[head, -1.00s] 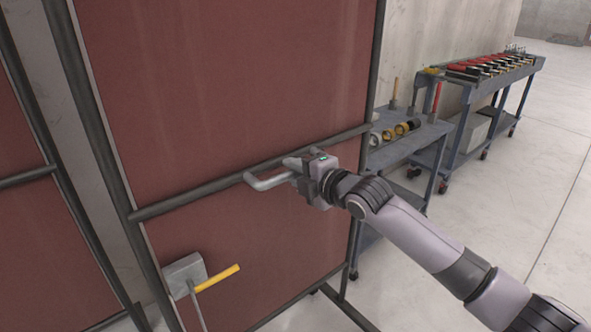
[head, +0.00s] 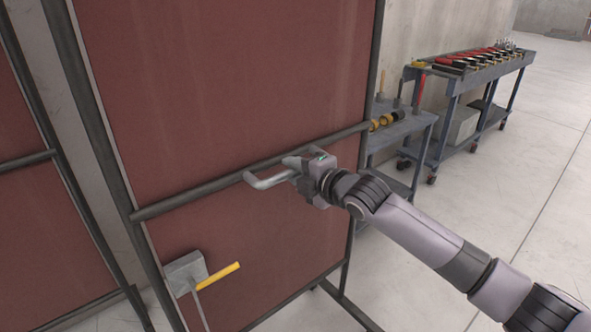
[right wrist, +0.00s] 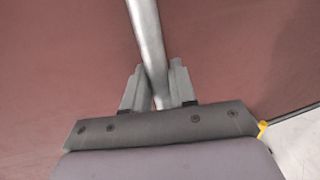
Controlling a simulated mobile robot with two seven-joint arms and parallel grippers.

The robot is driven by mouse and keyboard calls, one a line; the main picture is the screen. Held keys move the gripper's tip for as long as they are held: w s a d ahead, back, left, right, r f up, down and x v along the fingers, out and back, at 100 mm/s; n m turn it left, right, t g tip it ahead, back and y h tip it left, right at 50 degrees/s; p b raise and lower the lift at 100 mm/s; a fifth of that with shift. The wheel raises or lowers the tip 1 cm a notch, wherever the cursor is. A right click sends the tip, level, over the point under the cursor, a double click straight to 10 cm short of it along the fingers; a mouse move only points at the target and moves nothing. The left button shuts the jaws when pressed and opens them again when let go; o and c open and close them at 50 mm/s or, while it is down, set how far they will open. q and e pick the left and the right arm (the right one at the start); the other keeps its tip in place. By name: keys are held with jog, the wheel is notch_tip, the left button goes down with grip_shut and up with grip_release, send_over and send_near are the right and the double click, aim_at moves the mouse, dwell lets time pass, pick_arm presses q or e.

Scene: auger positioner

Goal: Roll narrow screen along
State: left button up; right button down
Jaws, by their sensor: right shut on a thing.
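The narrow screen (head: 230,85) is a dark red panel in a dark tubular frame and fills the middle of the head view. A grey bar handle (head: 268,180) sticks out from its middle crossbar. My right gripper (head: 300,168) is shut on this handle. In the right wrist view the handle (right wrist: 147,45) runs down between the two fingers (right wrist: 158,92). A grey box with a yellow lever (head: 218,276) sits low on the screen. My left gripper is not in view.
Another red screen (head: 25,230) stands at the left. Behind the right edge are a blue-grey cart (head: 405,128) with rolls on it and a longer cart (head: 480,68) with red-handled tools. Concrete floor (head: 540,200) is clear at the right.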

jog(key=shift+f, duration=0.15)
jog(key=c, duration=1.1)
grip_release()
jog(key=shift+o, duration=0.2)
jog(key=shift+s, duration=0.1)
jog(key=v, duration=0.7)
jog(key=s+f+m+h, duration=0.2)
jog(key=s+f+m, duration=0.9)
jog(key=f, duration=0.5)
jog(key=s+d+f+m+g+h, duration=0.1)
jog(key=s+d+f+m, duration=0.2)
jog(key=s, duration=0.3)
jog(key=s+d+f+m+h, duration=0.2)
jog(key=s+d+f+m, duration=0.2)
jog(key=s+f, duration=0.2)
jog(key=s+d+f+m+g+h, duration=0.1)
jog(key=s+d+f+m, duration=0.2)
jog(key=s, duration=0.4)
jog(key=shift+d+f+m+g+h+p, duration=0.3)
jog(key=shift+d+f+m+p, duration=0.1)
jog(key=shift+f+m, duration=0.4)
